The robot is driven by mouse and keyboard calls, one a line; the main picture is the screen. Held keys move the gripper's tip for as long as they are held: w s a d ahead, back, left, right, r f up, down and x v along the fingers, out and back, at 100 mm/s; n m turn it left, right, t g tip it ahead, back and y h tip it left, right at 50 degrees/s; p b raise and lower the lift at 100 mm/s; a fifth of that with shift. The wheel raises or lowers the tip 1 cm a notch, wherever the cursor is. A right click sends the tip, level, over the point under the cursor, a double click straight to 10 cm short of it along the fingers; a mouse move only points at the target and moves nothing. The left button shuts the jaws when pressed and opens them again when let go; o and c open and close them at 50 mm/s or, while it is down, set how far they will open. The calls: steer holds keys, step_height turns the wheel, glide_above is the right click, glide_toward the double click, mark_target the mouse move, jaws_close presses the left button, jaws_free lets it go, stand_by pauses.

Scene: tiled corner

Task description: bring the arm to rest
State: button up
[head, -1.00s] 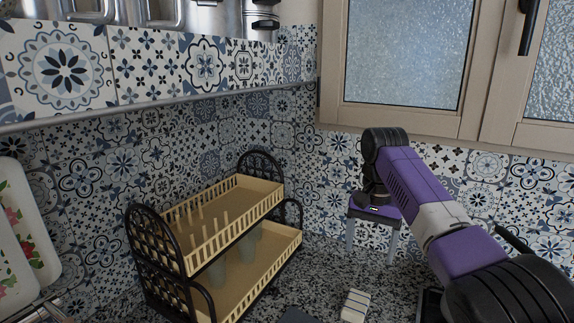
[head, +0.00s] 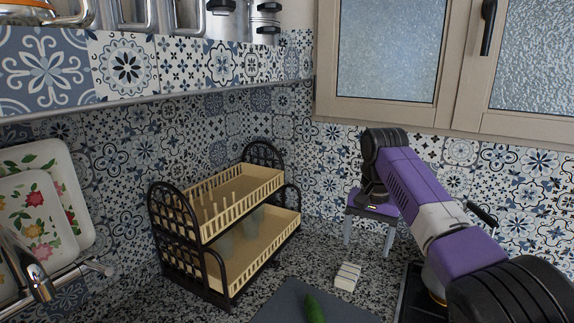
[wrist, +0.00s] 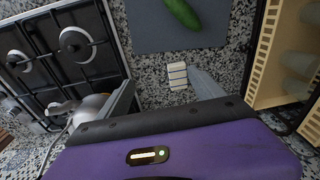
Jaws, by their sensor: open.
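My arm extends across the right of the head view, with purple and white links. My gripper (head: 368,237) points down over the granite counter, its two grey fingers wide apart. In the wrist view my gripper (wrist: 165,95) shows nothing between the fingers. A small white block with pale yellow stripes (head: 347,276) lies on the counter below it, apart from the fingers. It also shows in the wrist view (wrist: 177,76), beyond the fingertips.
A two-tier dish rack (head: 182,270) with cups stands at the left. A cutting board (head: 275,306) holds a cucumber (head: 315,308). A gas hob (wrist: 62,60) with a kettle (wrist: 88,108) is beside my gripper. Floral trays (head: 75,190) and a tap (head: 25,265) are at far left.

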steer(key=w+a+r+n+t, duration=0.2)
steer(key=w+r+t, duration=0.3)
steer(key=w, duration=0.2)
steer(key=a+f+n+t+y+b, duration=0.25)
steer(key=a+f+t, duration=0.4)
steer(key=f, duration=0.35)
steer(key=s+d+f+t+b, duration=0.1)
steer(key=s+f, duration=0.3)
steer(key=s, duration=0.5)
steer(key=s+d+f+t+b, duration=0.1)
steer(key=s+f, duration=0.3)
steer(key=s, duration=0.5)
steer(key=s+d+f+t, duration=0.1)
steer(key=s+f+t, duration=0.2)
steer(key=s, duration=0.7)
steer(key=shift+d+f+t+h+b, duration=0.15)
steer(key=shift+f+t+h+b, duration=0.1)
steer(key=shift+f+t+b, duration=0.15)
steer(key=s+d+f+g+b, duration=0.1)
steer(key=s+d, duration=0.1)
steer(key=s, duration=1)
steer(key=s+d+f+g+h+b, duration=0.1)
steer(key=s+d+f+b, duration=0.1)
steer(key=s, duration=1)
steer(key=s+d+f+g+h+b, duration=0.1)
steer(key=s+d, duration=0.1)
steer(key=s, duration=1)
steer(key=shift+s+f+n+b, duration=0.15)
steer(key=shift+n+b, duration=0.2)
steer(key=shift+g, duration=0.25)
